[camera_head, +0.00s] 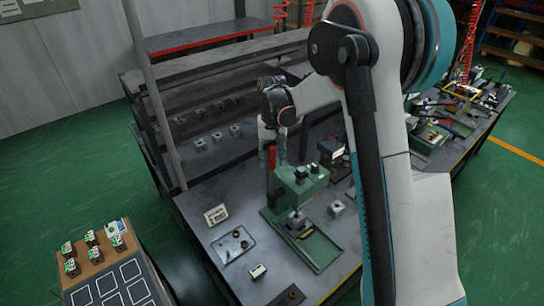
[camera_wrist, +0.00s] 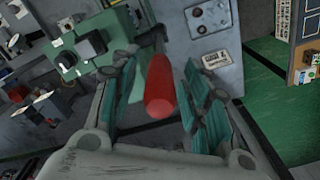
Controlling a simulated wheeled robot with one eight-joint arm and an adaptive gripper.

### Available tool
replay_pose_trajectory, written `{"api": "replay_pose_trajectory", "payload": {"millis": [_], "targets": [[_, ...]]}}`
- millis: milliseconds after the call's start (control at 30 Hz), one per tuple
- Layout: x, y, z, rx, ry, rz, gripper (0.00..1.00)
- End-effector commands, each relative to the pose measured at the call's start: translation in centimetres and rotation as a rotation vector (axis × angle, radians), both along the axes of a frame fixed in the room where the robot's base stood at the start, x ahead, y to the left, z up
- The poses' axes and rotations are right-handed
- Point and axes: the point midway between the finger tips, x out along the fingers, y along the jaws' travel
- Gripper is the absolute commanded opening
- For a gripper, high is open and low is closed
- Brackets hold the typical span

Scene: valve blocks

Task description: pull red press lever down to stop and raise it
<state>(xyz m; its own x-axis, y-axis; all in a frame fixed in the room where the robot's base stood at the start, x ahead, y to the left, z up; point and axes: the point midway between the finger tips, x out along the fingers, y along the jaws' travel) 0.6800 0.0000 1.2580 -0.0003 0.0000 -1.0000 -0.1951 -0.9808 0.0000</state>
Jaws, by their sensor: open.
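The green press (camera_head: 300,188) stands on the grey workbench (camera_head: 200,195), and its upper body also shows at the top left of the wrist view (camera_wrist: 88,45). Its red lever (camera_head: 271,158) stands roughly upright at the press's left side. My gripper (camera_head: 274,140) is at the lever, pointing down. In the wrist view my gripper's teal-padded fingers (camera_wrist: 160,68) are apart, one on each side of the red lever grip (camera_wrist: 158,92). A gap shows between the grip and the right finger; contact at the left is unclear.
A small sign (camera_head: 216,214) and a plate with round parts (camera_head: 233,246) lie left of the press. A small block (camera_head: 336,208) stands right of it. Shelves (camera_head: 200,105) rise behind. A board with several blocks (camera_head: 115,285) is at lower left.

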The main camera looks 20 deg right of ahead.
Motion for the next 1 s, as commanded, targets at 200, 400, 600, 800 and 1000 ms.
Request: {"api": "replay_pose_trajectory", "payload": {"millis": [200,400,600,800,1000], "targets": [[0.0,0.0,0.0,0.0,0.0,0.0,0.16],[0.0,0.0,0.0,0.0,0.0,0.0,0.0],[-0.3,-0.2,0.0,0.006,-0.013,-0.001,0.0],[-1.7,-0.7,-0.2,0.03,-0.071,-0.001,0.0],[-4.0,-1.6,-0.7,0.075,-0.179,-0.003,0.0]]}}
